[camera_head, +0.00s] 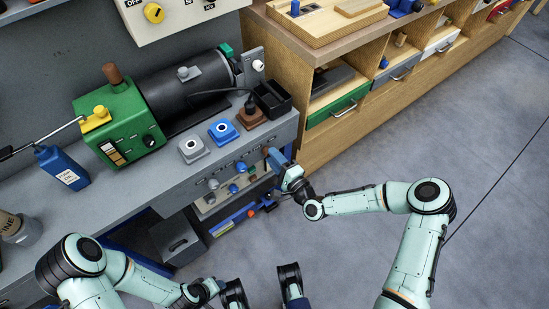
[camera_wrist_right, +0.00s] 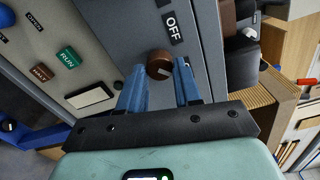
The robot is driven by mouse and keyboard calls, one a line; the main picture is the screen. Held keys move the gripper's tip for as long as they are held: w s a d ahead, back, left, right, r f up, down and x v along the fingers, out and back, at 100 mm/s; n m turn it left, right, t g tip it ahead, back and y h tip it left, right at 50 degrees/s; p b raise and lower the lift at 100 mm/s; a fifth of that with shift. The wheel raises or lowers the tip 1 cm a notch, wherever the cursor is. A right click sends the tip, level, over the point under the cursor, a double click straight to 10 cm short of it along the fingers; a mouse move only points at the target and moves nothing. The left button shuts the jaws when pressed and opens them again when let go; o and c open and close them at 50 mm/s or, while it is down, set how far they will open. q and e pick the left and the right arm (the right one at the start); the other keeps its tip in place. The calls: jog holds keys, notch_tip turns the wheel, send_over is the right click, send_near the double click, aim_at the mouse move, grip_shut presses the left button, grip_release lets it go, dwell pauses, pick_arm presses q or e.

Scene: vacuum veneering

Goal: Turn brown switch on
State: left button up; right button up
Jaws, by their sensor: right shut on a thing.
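The brown switch (camera_wrist_right: 159,64) is a round knob on the grey front panel, beside a black OFF label (camera_wrist_right: 174,27). In the right wrist view it sits between the two blue fingers of my right gripper (camera_wrist_right: 160,82), which is shut on it. A light pointer mark shows on the knob's face. In the head view my right gripper (camera_head: 273,157) reaches the right end of the bench's switch panel and mostly hides the brown switch. My left arm is low in the head view, away from the panel; its finger opening is unclear.
Grey and blue knobs (camera_head: 233,188) sit left on the same panel. Grey, blue (camera_head: 223,131) and brown (camera_head: 252,118) blocks stand on the bench (camera_head: 130,208) above. A green and black machine (camera_head: 121,125) is behind. A wooden cabinet (camera_head: 304,149) stands close right.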

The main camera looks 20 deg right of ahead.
dwell(0.3)
jog(key=o, duration=1)
jog(key=shift+o, duration=0.2)
pick_arm(q)
jog(key=s+r+p, duration=0.1)
jog(key=s+d+r+g, duration=0.1)
jog(key=shift+s+d+p, duration=0.15)
jog(key=shift+s+p, duration=0.15)
jog(key=shift+p, duration=0.05)
pick_arm(e)
jog(key=v, duration=1.3)
jog(key=shift+s, duration=0.25)
